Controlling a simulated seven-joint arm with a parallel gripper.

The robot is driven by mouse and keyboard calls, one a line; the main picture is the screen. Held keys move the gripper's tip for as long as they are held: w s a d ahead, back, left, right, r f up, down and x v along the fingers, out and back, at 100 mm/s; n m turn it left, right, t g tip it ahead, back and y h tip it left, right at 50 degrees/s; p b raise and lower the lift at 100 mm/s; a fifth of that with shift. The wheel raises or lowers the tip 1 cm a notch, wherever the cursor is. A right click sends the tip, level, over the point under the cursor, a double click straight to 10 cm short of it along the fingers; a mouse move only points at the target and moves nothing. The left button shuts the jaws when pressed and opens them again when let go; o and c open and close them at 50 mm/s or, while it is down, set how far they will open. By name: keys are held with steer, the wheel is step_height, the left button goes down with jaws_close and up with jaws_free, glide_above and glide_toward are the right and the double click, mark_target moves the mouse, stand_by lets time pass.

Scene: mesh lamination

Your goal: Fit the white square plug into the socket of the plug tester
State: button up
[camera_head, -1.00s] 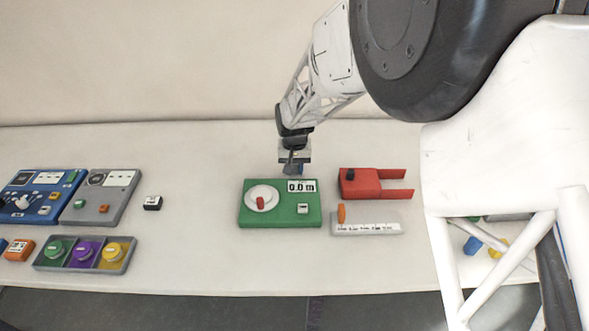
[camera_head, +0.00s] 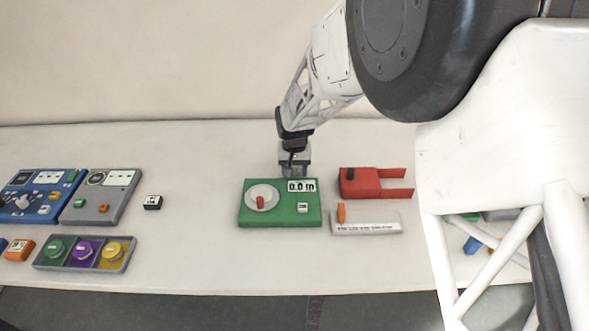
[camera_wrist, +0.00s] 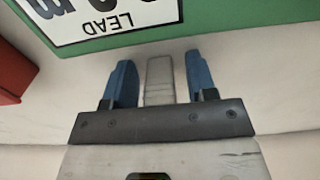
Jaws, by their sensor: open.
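My gripper (camera_wrist: 160,85) has two blue fingers, open, just behind the green unit (camera_wrist: 190,32) with its LEAD display. A pale grey-white bar (camera_wrist: 160,78) lies between the fingers, apart from both; I cannot tell whether it is the white square plug. In the head view my gripper (camera_head: 295,172) is low behind the back edge of the green unit (camera_head: 280,220), its tips partly hidden. That unit has a white dial with a red knob and a small white square. I cannot tell for certain which unit is the plug tester.
A red forked block (camera_head: 365,186) and a grey ruled strip (camera_head: 368,228) stand right of the green unit. A dark block with a white top (camera_head: 152,202) lies left. Farther left are a grey panel (camera_head: 95,207), a blue panel (camera_head: 30,212) and a three-knob tray (camera_head: 85,267).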

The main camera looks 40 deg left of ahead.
steer(key=shift+r, duration=0.15)
steer(key=shift+r, duration=6)
